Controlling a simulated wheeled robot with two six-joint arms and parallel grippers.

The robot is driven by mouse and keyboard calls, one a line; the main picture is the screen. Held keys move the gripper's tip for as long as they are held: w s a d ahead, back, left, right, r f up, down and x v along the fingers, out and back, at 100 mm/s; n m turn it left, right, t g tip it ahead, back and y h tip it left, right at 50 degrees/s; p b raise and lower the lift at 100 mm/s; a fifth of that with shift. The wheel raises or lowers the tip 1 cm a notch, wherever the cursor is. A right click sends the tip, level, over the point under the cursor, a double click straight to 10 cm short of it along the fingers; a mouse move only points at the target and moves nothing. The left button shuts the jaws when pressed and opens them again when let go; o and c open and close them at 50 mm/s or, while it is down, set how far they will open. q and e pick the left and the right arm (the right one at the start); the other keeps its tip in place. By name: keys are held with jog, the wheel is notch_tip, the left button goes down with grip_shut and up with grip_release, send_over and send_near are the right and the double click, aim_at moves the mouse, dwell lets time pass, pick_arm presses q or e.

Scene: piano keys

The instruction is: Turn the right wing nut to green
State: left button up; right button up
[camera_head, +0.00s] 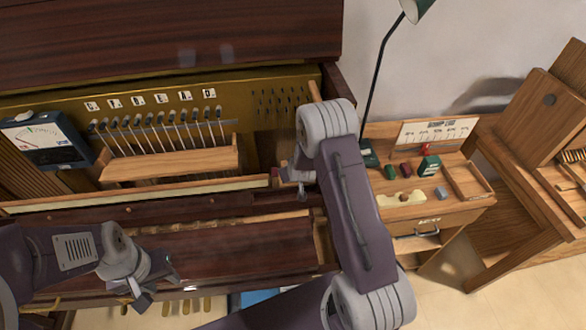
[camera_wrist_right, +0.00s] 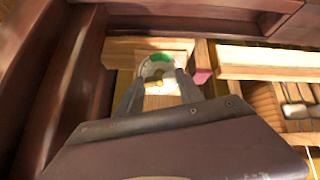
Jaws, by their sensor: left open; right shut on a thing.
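The right wing nut (camera_wrist_right: 153,82) shows in the right wrist view as a small bright brass shape, mostly hidden between the fingers. A grey dial with a green patch (camera_wrist_right: 160,58) lies around it; the green is at the dial's far side. My right gripper (camera_wrist_right: 158,78) is shut on the wing nut. In the head view my right gripper (camera_head: 298,178) is at the right end of the piano's key area, and the nut cannot be made out there. My left gripper (camera_head: 158,284) is open and empty, low over the front of the piano.
The piano's dark wooden side wall (camera_wrist_right: 55,75) stands close to the left of my right gripper in the wrist view. A small red block (camera_wrist_right: 202,76) and a pale rail (camera_wrist_right: 265,64) lie to its right. A side cabinet (camera_head: 440,217) with small tools stands at right.

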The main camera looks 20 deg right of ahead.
jog(key=shift+r+n, duration=0.15)
jog(key=shift+n, duration=0.75)
jog(key=shift+n+p, duration=0.6)
jog(key=shift+p, duration=0.15)
jog(key=shift+n+p, duration=0.4)
jog(key=shift+n, duration=0.9)
